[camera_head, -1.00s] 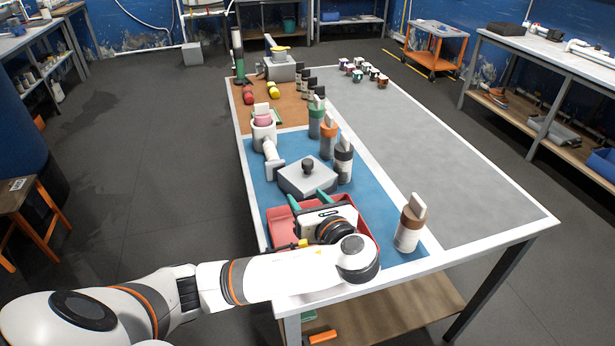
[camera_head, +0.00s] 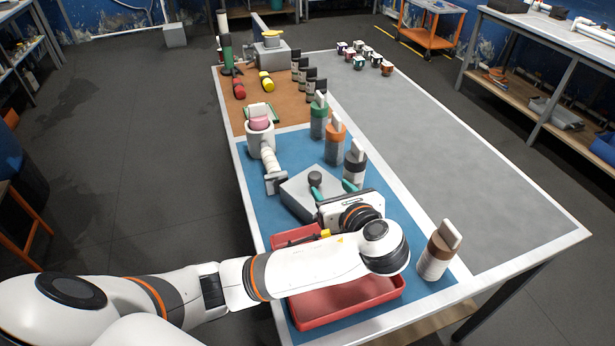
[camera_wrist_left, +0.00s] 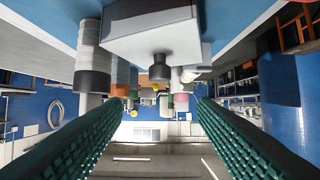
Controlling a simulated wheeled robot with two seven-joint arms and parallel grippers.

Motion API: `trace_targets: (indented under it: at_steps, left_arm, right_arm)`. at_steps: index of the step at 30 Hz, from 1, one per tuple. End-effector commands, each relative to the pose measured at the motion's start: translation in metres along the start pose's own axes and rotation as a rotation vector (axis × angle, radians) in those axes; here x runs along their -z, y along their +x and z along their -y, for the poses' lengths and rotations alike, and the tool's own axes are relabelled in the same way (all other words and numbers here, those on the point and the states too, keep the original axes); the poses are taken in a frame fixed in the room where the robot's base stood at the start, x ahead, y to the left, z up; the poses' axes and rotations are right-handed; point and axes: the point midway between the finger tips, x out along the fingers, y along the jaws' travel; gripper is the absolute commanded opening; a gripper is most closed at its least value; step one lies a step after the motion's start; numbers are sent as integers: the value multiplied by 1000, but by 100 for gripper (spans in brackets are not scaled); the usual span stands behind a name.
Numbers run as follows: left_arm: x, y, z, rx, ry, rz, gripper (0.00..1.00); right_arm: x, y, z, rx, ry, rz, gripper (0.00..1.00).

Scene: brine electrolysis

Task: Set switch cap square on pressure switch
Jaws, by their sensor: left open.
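A grey box with a sloped-looking top, which I take to be the pressure switch (camera_head: 297,196), sits on the blue mat. A dark round knob-like cap (camera_head: 315,178) stands on it; whether it sits square is too small to tell. In the left wrist view the box (camera_wrist_left: 150,27) is at the top, with the dark cap (camera_wrist_left: 160,68) sticking out between the finger lines. My left gripper (camera_head: 333,189) is open, its green fingers apart at the near right side of the box, partly covering it. The left wrist view shows the gap between the fingers (camera_wrist_left: 160,105) empty. My right gripper is out of view.
A red tray (camera_head: 345,304) lies under my left arm. A brown-topped bottle (camera_head: 438,252) stands right of the gripper; orange (camera_head: 335,140), black (camera_head: 355,165) and green-topped bottles stand behind. The grey right half (camera_head: 440,150) is mostly clear.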

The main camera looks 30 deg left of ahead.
Motion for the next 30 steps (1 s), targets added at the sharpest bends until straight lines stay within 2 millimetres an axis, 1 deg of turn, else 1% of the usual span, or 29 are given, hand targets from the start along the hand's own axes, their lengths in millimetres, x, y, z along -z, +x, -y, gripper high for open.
trace_targets:
  at_steps: [2, 4, 9, 13, 17, 20, 25, 27, 30]
  left_arm:
    - [-1, 6, 0, 0, 0, -3, 53]
    - [-2, 17, 0, 2, 1, -6, 53]
    - [-4, 50, 1, 4, 0, -8, 53]
    - [-4, 64, 0, 1, 1, -6, 53]
    - [-2, 69, 0, 2, 0, -2, 53]
    - [-5, 77, 0, 3, 2, -1, 53]
    - [-15, 102, 1, 6, 3, 0, 53]
    - [-13, 111, 0, 4, 1, -1, 53]
    - [-13, 118, 0, 1, 0, 0, 53]
  right_arm:
    - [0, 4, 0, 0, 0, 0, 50]
    - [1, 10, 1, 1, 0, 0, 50]
    - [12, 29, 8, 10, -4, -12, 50]
    - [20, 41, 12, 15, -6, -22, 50]
    - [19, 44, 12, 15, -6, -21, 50]
    - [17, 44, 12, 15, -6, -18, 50]
    - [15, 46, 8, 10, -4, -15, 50]
    - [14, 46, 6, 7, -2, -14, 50]
    - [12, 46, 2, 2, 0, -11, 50]
